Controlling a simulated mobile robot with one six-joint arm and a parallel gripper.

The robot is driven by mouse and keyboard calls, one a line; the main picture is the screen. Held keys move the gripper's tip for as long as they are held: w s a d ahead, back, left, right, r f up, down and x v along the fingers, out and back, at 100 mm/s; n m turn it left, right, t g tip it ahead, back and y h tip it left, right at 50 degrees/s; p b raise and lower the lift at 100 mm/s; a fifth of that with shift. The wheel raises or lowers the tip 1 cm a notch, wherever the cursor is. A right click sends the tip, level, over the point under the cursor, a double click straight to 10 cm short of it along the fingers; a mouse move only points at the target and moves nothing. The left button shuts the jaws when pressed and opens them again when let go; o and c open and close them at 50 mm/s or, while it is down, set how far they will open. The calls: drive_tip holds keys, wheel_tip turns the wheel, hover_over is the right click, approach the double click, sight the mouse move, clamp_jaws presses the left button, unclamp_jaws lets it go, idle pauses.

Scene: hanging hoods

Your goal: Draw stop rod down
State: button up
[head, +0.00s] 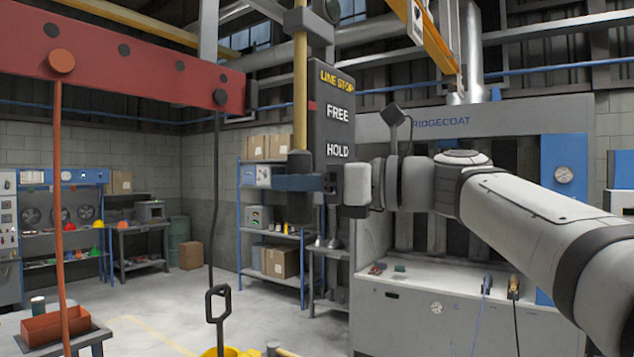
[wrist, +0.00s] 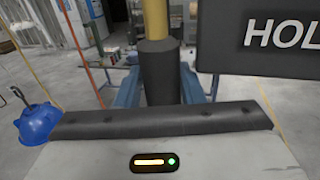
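The stop rod (head: 300,80) is a yellow vertical bar with a dark grip at its lower end, seen in the head view. The grip (wrist: 158,72) stands upright in the middle of the wrist view. My gripper (head: 300,183) has its blue fingers on both sides of the grip, seemingly pressed against it. A dark plate (head: 335,85) beside the rod reads LINE STOP, FREE and HOLD. A small red mark shows at the rod beside FREE. The grip is just below the height of HOLD. The plate's HOLD end (wrist: 255,40) is at upper right in the wrist view.
A red beam (head: 120,62) crosses at upper left, with an orange rod (head: 58,200) and a dark hooked rod (head: 215,190) hanging from it. The grey RIDGECOAT hood (head: 460,125) stands behind my arm. Shelves (head: 270,225) stand behind. Floor between is open.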

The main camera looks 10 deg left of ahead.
sight(301, 227)
clamp_jaws()
drive_tip(key=shift+f+b, duration=1.75)
drive_tip(key=shift+f, duration=1.55)
drive_tip(key=shift+w, duration=0.1)
drive_tip(key=shift+o, duration=0.5)
unclamp_jaws()
drive_tip(key=shift+f, duration=0.1)
drive_tip(key=o, duration=0.4)
drive_tip(key=shift+s, duration=0.2)
drive_tip(key=shift+r, duration=0.2)
drive_tip(key=shift+d, duration=0.1)
